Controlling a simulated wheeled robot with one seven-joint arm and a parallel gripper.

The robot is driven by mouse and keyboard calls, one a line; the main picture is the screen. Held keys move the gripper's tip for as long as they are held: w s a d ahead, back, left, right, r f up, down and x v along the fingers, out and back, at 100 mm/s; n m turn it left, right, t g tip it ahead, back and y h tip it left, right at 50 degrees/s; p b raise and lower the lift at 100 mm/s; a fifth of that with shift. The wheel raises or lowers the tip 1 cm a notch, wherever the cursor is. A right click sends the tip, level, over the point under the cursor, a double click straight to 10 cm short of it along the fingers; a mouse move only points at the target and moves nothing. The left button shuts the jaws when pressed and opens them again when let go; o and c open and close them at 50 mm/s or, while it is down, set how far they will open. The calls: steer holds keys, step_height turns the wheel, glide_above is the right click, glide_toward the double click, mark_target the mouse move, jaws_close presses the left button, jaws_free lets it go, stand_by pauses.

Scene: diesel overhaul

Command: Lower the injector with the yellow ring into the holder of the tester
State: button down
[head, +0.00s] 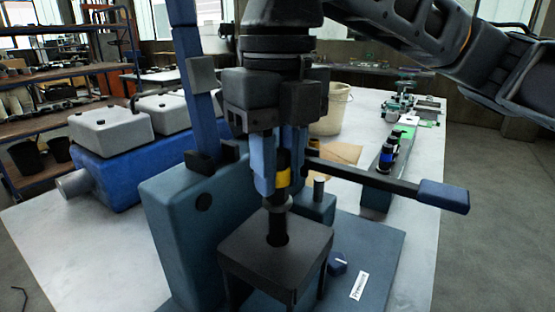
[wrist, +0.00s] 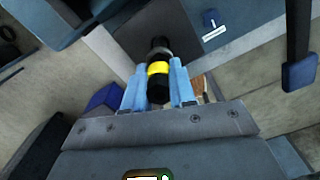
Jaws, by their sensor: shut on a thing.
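The injector with the yellow ring (head: 283,179) is upright between the light-blue fingers of my gripper (head: 277,176), which is shut on it. Below the ring are a grey collar and a dark lower end. The lower end meets the round hole in the top of the tester's dark holder (head: 306,243); I cannot tell how deep it is in the hole. In the wrist view the yellow ring (wrist: 157,69) shows between the fingers (wrist: 157,88), with the dark holder behind the far end. The teal tester body (head: 172,225) stands behind and left of the holder.
The tester's lever (head: 365,178) reaches right to a blue grip. A rack (head: 377,190) with dark injectors, one blue-ringed, stands at the right. A blue engine block (head: 115,172) with grey covers lies left. A beige bucket (head: 330,112) is behind.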

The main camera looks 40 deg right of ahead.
mark_target(278, 199)
steer(key=shift+f+b, duration=0.45)
steer(key=shift+f, duration=0.85)
stand_by(0.4)
steer(key=shift+f+b, duration=0.7)
steer(key=shift+f, duration=0.55)
steer(key=c, duration=0.8)
jaws_free()
steer(key=shift+c, duration=0.2)
steer(key=shift+o, duration=0.4)
steer(key=o, duration=0.3)
steer(key=shift+r+p, duration=0.15)
steer(key=shift+p, duration=0.2)
